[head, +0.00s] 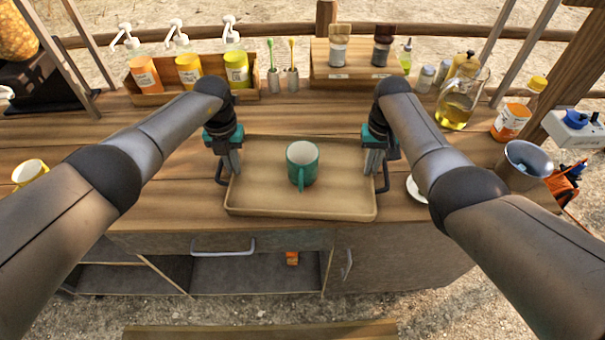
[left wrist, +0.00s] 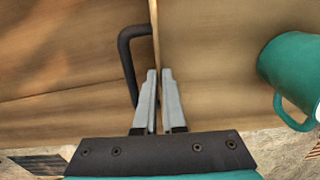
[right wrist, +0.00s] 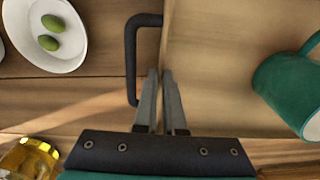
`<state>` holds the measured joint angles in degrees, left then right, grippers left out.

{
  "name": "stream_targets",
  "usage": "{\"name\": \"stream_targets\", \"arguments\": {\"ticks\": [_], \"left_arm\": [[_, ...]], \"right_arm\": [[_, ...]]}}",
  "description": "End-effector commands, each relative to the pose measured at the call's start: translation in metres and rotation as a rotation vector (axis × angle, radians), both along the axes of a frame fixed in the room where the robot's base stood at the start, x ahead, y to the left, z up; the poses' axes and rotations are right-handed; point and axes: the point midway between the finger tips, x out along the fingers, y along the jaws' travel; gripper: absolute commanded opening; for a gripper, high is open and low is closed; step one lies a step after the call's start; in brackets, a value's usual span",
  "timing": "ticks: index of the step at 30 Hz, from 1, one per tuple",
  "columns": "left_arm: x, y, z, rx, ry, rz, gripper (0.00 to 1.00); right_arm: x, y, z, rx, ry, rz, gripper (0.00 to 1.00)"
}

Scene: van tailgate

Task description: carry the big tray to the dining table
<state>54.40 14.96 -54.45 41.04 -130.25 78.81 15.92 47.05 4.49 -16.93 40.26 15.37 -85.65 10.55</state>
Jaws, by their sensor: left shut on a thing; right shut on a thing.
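The big tray (head: 300,207) is tan with a low rim and dark side handles. It is at the front of the wooden counter; whether it rests on it or is just above I cannot tell. A green mug (head: 302,165) stands upright on it. My left gripper (head: 228,170) is shut on the tray's left side; the left wrist view shows its fingers (left wrist: 153,85) at the rim beside the handle. My right gripper (head: 375,172) is shut on the right side; its fingers (right wrist: 160,85) are at the rim beside that handle. The dining table is not identifiable.
Behind the tray are a wooden box with pump bottles (head: 190,72), a wooden stand (head: 350,72) and an oil jug (head: 458,105). A white dish with olives (right wrist: 45,35) lies close to the tray's right side. A metal cup (head: 522,165) stands further right.

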Motion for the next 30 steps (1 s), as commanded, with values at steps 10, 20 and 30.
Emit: {"name": "stream_targets", "arguments": {"ticks": [10, 20, 30], "left_arm": [[0.001, 0.000, 0.001, 0.000, -0.002, 0.000, 0.00], [0.001, 0.000, 0.012, -0.001, -0.003, 0.000, 0.00], [0.001, 0.000, 0.039, -0.001, -0.003, 0.000, 0.00]], "right_arm": [[0.001, 0.000, 0.001, 0.001, -0.001, 0.001, 0.00], [0.001, 0.000, 0.011, 0.001, -0.001, 0.001, 0.00], [0.001, 0.000, 0.039, 0.001, -0.001, 0.000, 0.00]]}}
